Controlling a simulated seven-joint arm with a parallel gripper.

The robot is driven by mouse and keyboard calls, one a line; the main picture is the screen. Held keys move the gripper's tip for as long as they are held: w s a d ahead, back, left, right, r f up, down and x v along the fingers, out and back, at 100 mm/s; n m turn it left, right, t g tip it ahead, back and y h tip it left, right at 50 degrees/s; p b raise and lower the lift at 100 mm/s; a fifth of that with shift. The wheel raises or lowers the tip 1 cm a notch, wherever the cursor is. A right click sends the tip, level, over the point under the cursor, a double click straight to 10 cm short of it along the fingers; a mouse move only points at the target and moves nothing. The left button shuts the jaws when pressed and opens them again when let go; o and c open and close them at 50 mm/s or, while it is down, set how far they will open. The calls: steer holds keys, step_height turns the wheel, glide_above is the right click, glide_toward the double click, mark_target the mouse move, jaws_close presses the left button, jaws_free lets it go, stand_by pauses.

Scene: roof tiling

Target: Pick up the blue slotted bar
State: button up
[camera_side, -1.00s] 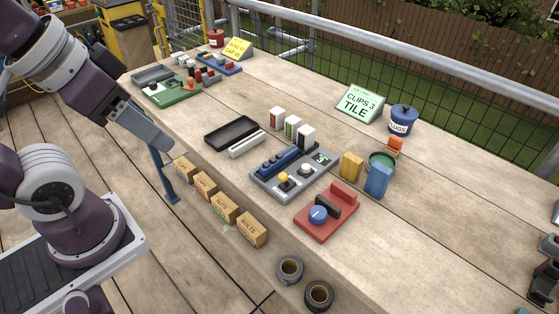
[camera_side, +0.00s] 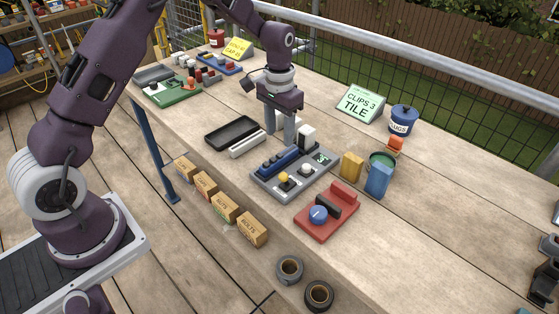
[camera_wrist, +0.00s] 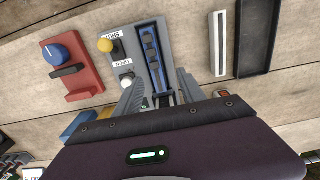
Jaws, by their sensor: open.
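The blue slotted bar (camera_side: 284,161) lies in a channel at the back left edge of the grey panel (camera_side: 318,178). In the wrist view the bar (camera_wrist: 152,58) runs upright in the picture, with dark slots along it. My gripper (camera_side: 280,138) is open and empty, pointing down just behind the panel. In the wrist view my gripper (camera_wrist: 160,92) has one finger on each side of the bar's lower end. Whether the fingers are level with the bar or above it, I cannot tell.
The panel also has a yellow knob (camera_side: 283,177) and a white knob (camera_side: 306,169). A white block (camera_side: 306,135) stands close beside my gripper. A white bar (camera_side: 247,144) and black tray (camera_side: 232,131) lie to the left. A red block fixture (camera_side: 327,215) is in front.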

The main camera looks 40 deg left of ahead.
mark_target(280, 157)
steer(key=f, duration=0.4)
steer(key=d+f, duration=0.1)
steer(key=f, duration=0.1)
steer(key=shift+s+f, duration=0.4)
jaws_close()
